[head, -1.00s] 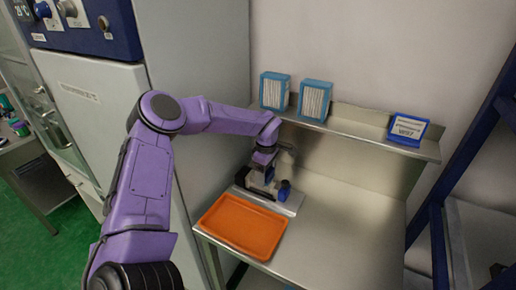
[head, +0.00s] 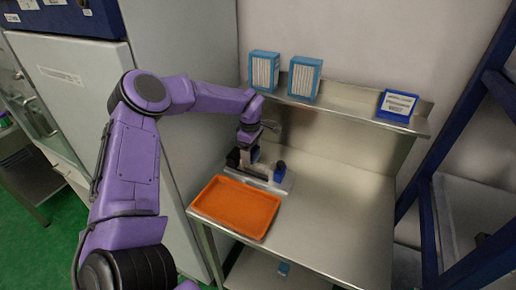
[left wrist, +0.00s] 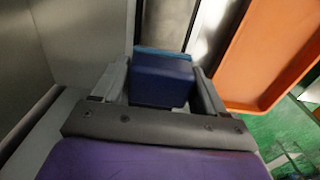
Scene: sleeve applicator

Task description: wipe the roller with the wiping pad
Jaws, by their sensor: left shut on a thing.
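My left gripper (head: 250,153) is over the applicator at the back left of the steel bench, pointing down. In the left wrist view it is shut on a dark blue block with a lighter blue edge (left wrist: 162,82), which looks like the wiping pad. The applicator (head: 287,184) has a metal base, a dark upright at its left and a dark blue knob (head: 280,168) at its right. The roller cannot be made out; the gripper covers that part. I cannot tell whether the pad touches it. My right gripper is not in view.
An orange tray (head: 236,234) lies in front of the applicator. A shelf (head: 350,113) behind holds two blue-framed filters (head: 264,72) and a blue sign (head: 397,105). A tall cabinet (head: 185,50) stands close at the left. The bench's right side is clear.

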